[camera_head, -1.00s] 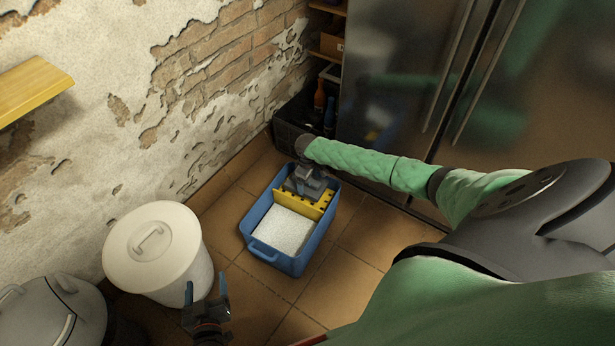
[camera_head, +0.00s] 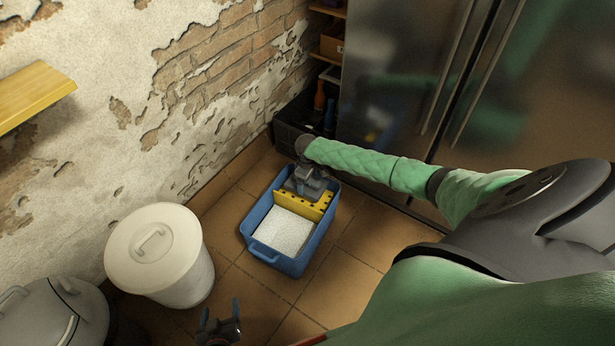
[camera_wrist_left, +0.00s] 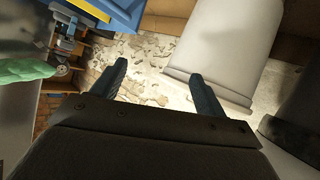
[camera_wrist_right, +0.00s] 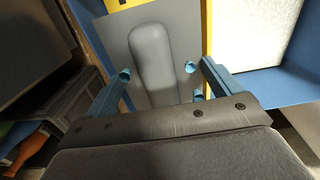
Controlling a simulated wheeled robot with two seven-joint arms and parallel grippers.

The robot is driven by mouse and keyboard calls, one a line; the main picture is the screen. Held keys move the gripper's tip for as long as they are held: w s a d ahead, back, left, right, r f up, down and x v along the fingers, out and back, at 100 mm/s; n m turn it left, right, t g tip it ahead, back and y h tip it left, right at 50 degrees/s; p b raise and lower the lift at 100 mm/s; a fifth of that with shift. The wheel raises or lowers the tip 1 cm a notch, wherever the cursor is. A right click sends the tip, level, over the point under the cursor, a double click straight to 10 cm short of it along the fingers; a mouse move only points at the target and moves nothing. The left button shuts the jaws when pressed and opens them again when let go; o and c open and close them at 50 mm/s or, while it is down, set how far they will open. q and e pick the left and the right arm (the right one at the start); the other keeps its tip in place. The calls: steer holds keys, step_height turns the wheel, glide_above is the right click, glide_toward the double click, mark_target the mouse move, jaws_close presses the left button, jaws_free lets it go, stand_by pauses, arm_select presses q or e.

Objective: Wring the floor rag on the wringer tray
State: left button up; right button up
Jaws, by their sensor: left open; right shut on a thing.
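A blue tub (camera_head: 262,250) stands on the tiled floor. A yellow perforated strip (camera_head: 303,203) crosses it. A white, rough-textured rectangle (camera_head: 284,232) fills the near part; I cannot tell whether it is the rag. My right gripper (camera_head: 305,190) is over the far part, behind the yellow strip. In the right wrist view, its fingers (camera_wrist_right: 158,72) are shut on a rounded grey handle (camera_wrist_right: 152,45) raised from a flat grey plate (camera_wrist_right: 186,35). My left gripper (camera_head: 220,312) is open and empty, apart from the tub, at the bottom edge of the head view.
A white lidded bin (camera_head: 153,250) stands left of the tub, beside a grey rounded container (camera_head: 50,315). A dark crate with bottles (camera_head: 300,118) and a steel cabinet (camera_head: 400,80) are behind. Floor right of the tub (camera_head: 350,270) is clear.

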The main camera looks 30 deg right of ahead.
steer(key=shift+r+p, duration=0.55)
steer(key=shift+r, duration=0.05)
steer(key=shift+r+p, duration=0.8)
step_height(320, 180, up, 2)
steer(key=shift+p, duration=1.05)
arm_select(q)
steer(key=s+a+f+g, duration=0.1)
steer(key=s+f+g, duration=0.3)
steer(key=s+f, duration=0.2)
steer(key=s, duration=0.2)
steer(key=shift+s+f+y, duration=0.15)
steer(key=shift+s+y, duration=0.2)
steer(key=shift+y, duration=0.05)
